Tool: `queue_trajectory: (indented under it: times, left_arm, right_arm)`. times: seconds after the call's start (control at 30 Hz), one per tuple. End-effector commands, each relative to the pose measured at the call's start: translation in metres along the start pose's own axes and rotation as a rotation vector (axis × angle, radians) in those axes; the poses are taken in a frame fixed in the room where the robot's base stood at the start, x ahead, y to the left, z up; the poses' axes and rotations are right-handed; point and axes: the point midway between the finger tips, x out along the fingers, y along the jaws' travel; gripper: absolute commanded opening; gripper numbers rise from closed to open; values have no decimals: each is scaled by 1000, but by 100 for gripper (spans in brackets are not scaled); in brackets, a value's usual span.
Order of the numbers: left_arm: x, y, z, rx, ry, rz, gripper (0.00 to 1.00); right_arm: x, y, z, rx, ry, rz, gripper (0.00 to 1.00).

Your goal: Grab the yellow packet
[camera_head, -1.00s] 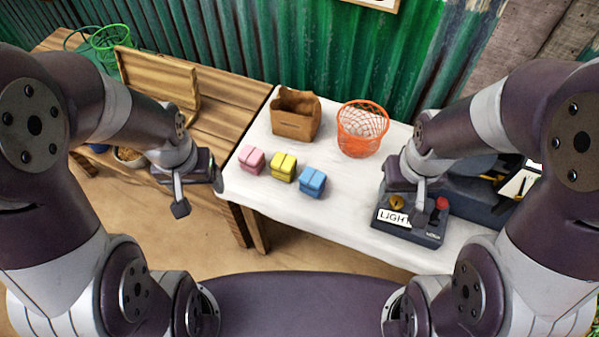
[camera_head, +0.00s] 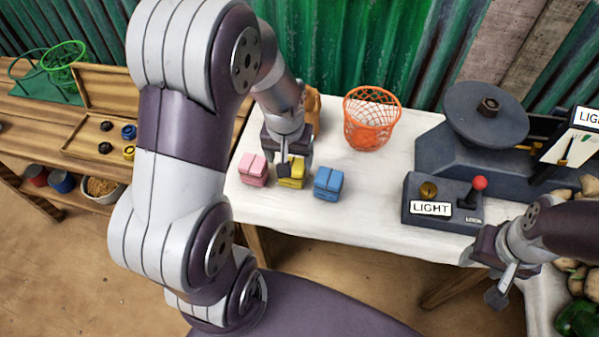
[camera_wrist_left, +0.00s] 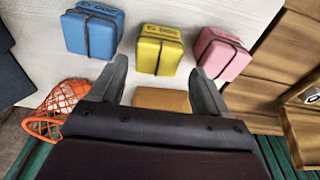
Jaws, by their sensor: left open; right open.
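The yellow packet (camera_head: 292,176) stands on the white table between the pink packet (camera_head: 252,170) and the blue packet (camera_head: 328,184). My left gripper (camera_head: 296,166) is open above it and partly covers it in the head view. In the left wrist view the yellow packet (camera_wrist_left: 159,50) lies just beyond the open fingertips (camera_wrist_left: 158,72), with nothing between the fingers. The pink packet (camera_wrist_left: 221,54) and the blue packet (camera_wrist_left: 92,29) flank it there. My right gripper (camera_head: 507,284) is open and empty at the lower right, by the table's front edge.
An orange wire basket (camera_head: 371,119) stands behind the packets. A brown paper bag (camera_head: 313,110) is mostly hidden behind my left arm. A dark scale (camera_head: 487,125) with a LIGHT sign and red-knobbed lever fills the table's right. Bare white tabletop lies right of the blue packet.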

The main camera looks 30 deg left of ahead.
Motion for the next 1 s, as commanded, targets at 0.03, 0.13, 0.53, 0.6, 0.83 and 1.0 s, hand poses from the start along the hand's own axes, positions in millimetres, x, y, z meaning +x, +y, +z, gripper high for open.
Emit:
queue_trajectory:
  times: [0.03, 0.13, 0.53, 0.6, 0.83, 1.0]
  left_arm:
    - [12, 0, 1, 0, -3, 0, 77]
    - [24, 0, 0, 0, -1, 0, 77]
    - [78, 3, -4, 1, 0, 0, 77]
    - [78, 3, -4, 1, 1, 0, 77]
    - [77, 3, -4, 1, 1, 0, 38]
    - [77, 3, -4, 1, 1, 0, 32]
  right_arm:
    - [4, 0, 1, 0, 0, 0, 50]
    - [6, 0, 1, 0, 0, 0, 50]
    - [17, 0, 2, 0, 0, 0, 50]
    - [17, 0, 2, 0, 0, 0, 50]
    - [17, 0, 2, 0, 0, 0, 50]
    - [16, 0, 2, 0, 0, 0, 50]
